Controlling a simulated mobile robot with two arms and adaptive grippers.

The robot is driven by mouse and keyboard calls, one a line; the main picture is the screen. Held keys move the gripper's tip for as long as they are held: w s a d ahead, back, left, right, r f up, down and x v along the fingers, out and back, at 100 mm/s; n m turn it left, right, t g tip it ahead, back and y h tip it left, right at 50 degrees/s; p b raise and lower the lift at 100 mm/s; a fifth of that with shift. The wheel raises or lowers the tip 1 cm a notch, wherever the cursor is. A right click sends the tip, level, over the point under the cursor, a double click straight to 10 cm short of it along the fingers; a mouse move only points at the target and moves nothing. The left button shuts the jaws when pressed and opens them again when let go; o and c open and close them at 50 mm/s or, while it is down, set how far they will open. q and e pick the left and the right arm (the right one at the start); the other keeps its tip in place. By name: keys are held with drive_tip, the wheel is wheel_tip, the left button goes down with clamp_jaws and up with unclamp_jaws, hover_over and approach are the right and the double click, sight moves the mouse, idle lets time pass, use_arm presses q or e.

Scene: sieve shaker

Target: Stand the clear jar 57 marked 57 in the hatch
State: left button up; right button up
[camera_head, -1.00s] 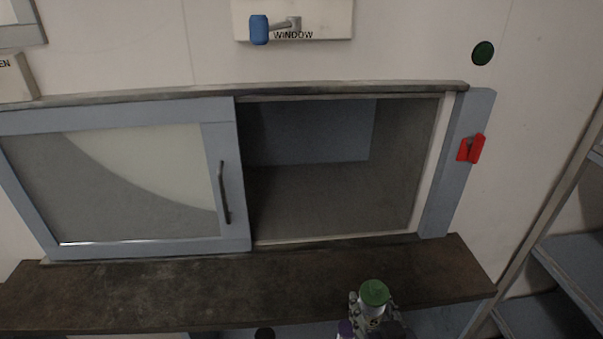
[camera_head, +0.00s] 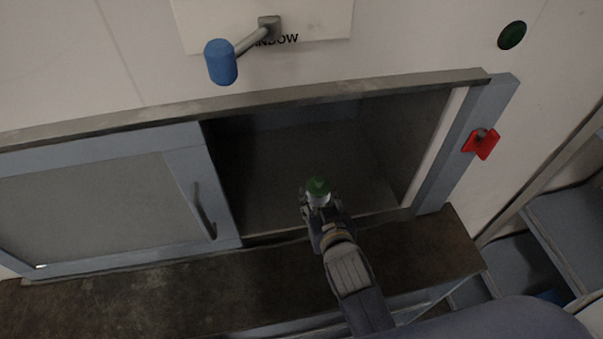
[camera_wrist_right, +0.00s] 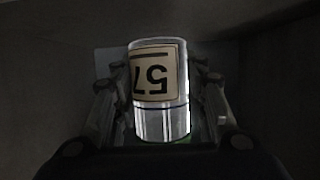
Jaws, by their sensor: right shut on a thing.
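The clear jar 57 (camera_head: 319,200) has a green lid and is in my right gripper (camera_head: 318,205), inside the opening of the hatch (camera_head: 270,165). In the right wrist view the jar (camera_wrist_right: 160,108) shows a pale label reading 57, upside down in the picture, with the gripper's fingers (camera_wrist_right: 158,105) shut on its two sides. The hatch's sliding window is pushed to the left, so its right half is open. Whether the jar's base touches the hatch floor I cannot tell. My left gripper is not in view.
The sliding window (camera_head: 110,205) with a dark handle (camera_head: 203,210) covers the hatch's left half. A brown ledge (camera_head: 130,295) runs below. A blue-knobbed lever (camera_head: 221,62) is above, and a red catch (camera_head: 481,143) is on the right frame. Shelves (camera_head: 565,225) stand at right.

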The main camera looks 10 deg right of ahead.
drive_tip(key=x, duration=0.2)
drive_tip(key=r+b+x, duration=0.1)
drive_tip(key=x, duration=0.1)
drive_tip(key=shift+w+a+f, duration=0.15)
drive_tip(key=shift+w+a, duration=0.05)
drive_tip(key=shift+w, duration=0.25)
drive_tip(key=b, duration=0.3)
hover_over(302, 185)
drive_tip(key=shift+s+f, duration=0.25)
drive_tip(key=shift+s, duration=0.1)
drive_tip(key=shift+w, duration=0.45)
wheel_tip(302, 185, down, 4)
drive_tip(key=b, duration=0.4)
drive_tip(key=shift+s+r, duration=0.1)
drive_tip(key=shift+r, duration=0.1)
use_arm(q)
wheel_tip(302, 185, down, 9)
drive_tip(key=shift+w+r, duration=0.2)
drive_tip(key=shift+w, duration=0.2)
use_arm(e)
drive_tip(key=shift+r, duration=0.1)
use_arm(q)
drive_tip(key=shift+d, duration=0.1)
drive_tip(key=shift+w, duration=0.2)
use_arm(e)
drive_tip(key=o, duration=1.1)
